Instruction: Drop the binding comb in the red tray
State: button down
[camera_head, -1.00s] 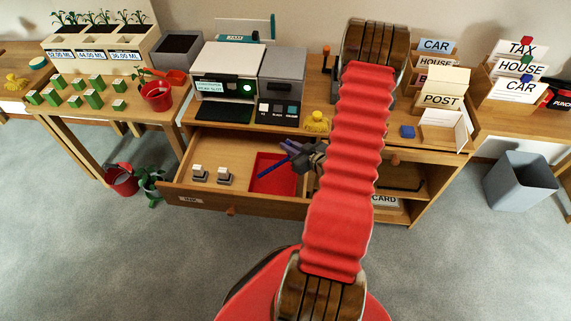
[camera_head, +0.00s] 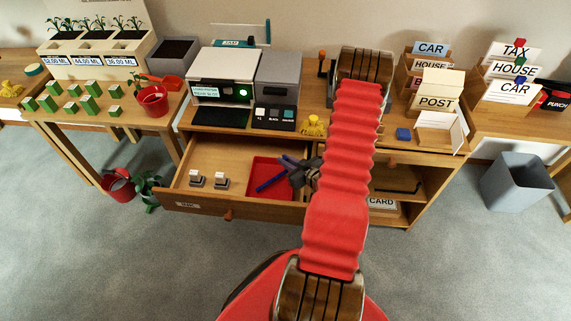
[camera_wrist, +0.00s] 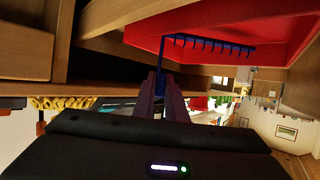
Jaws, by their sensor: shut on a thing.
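The binding comb (camera_head: 270,183) is a thin blue strip held in my gripper (camera_head: 297,172), over the red tray (camera_head: 258,167) in the open drawer. In the wrist view the comb (camera_wrist: 212,44) shows its row of teeth, and my gripper (camera_wrist: 160,90) is shut on its one end. The red tray (camera_wrist: 240,32) fills the area behind the comb there. I cannot tell whether the comb touches the tray floor.
The open drawer (camera_head: 240,208) also holds two small grey-and-white blocks (camera_head: 208,180) left of the tray. A machine with a lit green button (camera_head: 225,88) and a yellow object (camera_head: 313,126) stand on the desk above. A grey bin (camera_head: 515,182) stands on the floor at right.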

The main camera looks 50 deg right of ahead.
jog(key=shift+f, duration=0.8)
jog(key=shift+f, duration=0.1)
jog(key=c, duration=1.8)
grip_release()
jog(key=v, duration=1.2)
jog(key=shift+a, duration=0.1)
